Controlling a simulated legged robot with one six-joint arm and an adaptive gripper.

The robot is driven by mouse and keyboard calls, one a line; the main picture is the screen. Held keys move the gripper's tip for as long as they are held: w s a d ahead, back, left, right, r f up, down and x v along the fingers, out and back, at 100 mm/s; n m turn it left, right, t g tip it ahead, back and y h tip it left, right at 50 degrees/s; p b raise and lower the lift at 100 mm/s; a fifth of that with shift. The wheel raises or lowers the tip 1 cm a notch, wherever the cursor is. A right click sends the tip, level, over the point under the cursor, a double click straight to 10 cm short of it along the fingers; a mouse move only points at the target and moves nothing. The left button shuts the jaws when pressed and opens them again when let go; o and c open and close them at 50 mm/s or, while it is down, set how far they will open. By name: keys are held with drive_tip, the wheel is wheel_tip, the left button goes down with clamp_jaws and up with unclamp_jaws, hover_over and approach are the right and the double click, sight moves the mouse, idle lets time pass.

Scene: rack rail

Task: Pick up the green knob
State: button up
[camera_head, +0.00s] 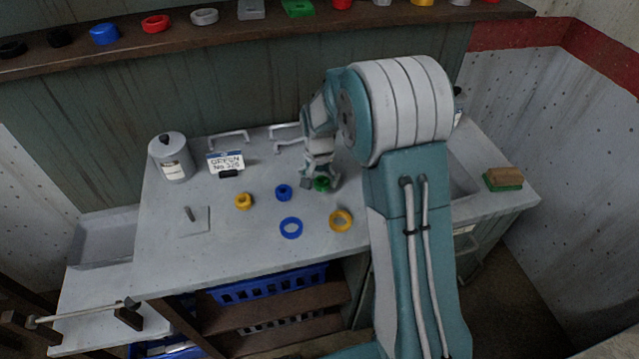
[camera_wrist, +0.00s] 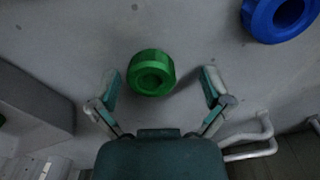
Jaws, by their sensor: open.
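The green knob (camera_head: 322,184) stands on the grey worktop, right under my gripper in the head view. My gripper (camera_wrist: 160,88) is open, with one finger on each side of the knob and a visible gap to both. In the head view my gripper (camera_head: 320,178) points down at the knob and partly hides it.
A blue knob (camera_head: 284,192) stands just left, with a yellow knob (camera_head: 244,201) farther left. A blue ring (camera_head: 291,228) and a yellow ring (camera_head: 340,220) lie in front. A grey canister (camera_head: 170,160) and a label sign (camera_head: 226,162) stand at the back left. A sponge (camera_head: 503,179) lies far right.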

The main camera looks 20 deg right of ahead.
drive_tip(key=shift+c, duration=0.3)
drive_tip(key=shift+d, duration=0.1)
drive_tip(key=c, duration=0.5)
drive_tip(key=shift+d, duration=0.25)
drive_tip(key=c, duration=0.6)
drive_tip(key=shift+d, duration=0.3)
drive_tip(key=shift+c, duration=0.4)
drive_tip(key=shift+a, duration=0.1)
